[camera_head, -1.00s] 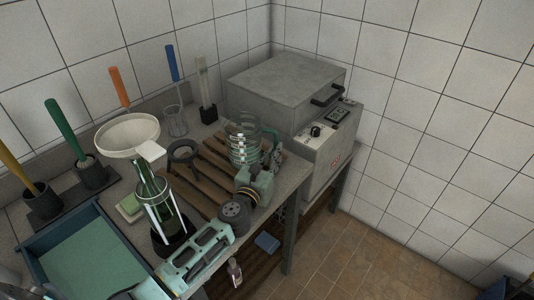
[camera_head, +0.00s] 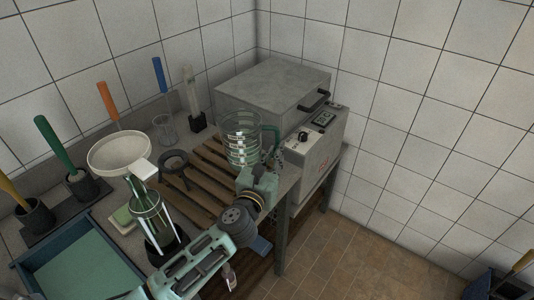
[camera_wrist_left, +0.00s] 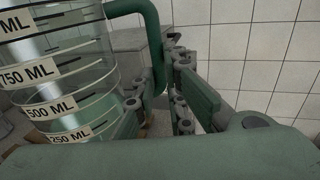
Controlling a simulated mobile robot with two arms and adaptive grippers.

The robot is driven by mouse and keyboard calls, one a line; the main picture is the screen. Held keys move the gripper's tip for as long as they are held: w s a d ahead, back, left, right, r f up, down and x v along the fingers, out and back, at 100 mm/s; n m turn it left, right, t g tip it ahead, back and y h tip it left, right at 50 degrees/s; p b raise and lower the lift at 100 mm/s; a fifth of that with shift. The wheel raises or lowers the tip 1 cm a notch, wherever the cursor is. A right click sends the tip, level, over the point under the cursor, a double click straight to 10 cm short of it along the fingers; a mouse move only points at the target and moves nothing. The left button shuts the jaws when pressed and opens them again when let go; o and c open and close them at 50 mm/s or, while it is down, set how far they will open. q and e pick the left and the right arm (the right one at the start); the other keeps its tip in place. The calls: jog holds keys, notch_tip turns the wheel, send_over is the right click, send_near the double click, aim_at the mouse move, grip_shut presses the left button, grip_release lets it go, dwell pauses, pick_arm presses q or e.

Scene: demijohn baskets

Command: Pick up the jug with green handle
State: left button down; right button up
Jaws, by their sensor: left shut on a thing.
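The jug with the green handle (camera_head: 241,145) is a clear glass measuring jug with white volume labels. It shows upright above the wooden slats of the counter; whether its base touches them I cannot tell. My left gripper (camera_head: 268,160) is shut on its green handle (camera_head: 272,131), at the jug's right side. In the left wrist view the jug (camera_wrist_left: 60,75) fills the left, its handle (camera_wrist_left: 150,40) running down between the fingers of my left gripper (camera_wrist_left: 165,100). My right gripper is not in view.
A grey box-shaped machine (camera_head: 272,88) stands close behind and right of the jug.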

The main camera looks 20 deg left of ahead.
pick_arm(q)
jog(key=s+d+r, duration=0.3)
jog(key=d, duration=0.2)
jog(key=shift+s+r, duration=0.15)
jog(key=shift+r, duration=0.25)
dwell(0.7)
